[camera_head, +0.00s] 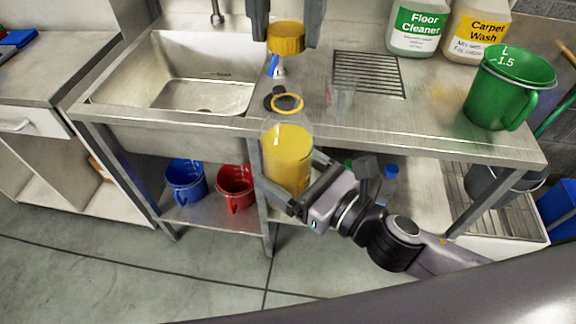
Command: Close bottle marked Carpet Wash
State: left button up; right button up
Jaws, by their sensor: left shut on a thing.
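A clear bottle with yellow contents (287,158) is upright in front of the counter edge, its mouth a yellow ring; I see no label on it. My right gripper (293,190), its arm coming from the lower right, has its jaws around the bottle's lower part. A yellow cap (286,38) is between the fingers of my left gripper (287,30), which comes down from the top edge and is shut on it. The cap is above the bottle mouth in the picture, apart from it. A jug labelled Carpet Wash (478,32) stands at the back right, its top cut off.
A Floor Cleaner jug (417,28) stands beside it. A green measuring jug (507,90) and a clear beaker (340,97) stand on the counter (420,125). The sink (185,70) is to the left. Blue (186,180) and red (235,186) buckets are on the lower shelf.

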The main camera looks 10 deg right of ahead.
aim_at(284, 91)
pick_arm(q)
jog(key=shift+f, duration=1.95)
jog(key=shift+f, duration=0.1)
jog(key=shift+f, duration=0.8)
jog(key=shift+f, duration=0.55)
jog(key=m, duration=0.4)
jog(key=shift+m, duration=0.4)
jog(key=m, duration=0.5)
jog(key=shift+w+a, duration=0.1)
jog(key=shift+a, duration=0.05)
jog(key=o, duration=1)
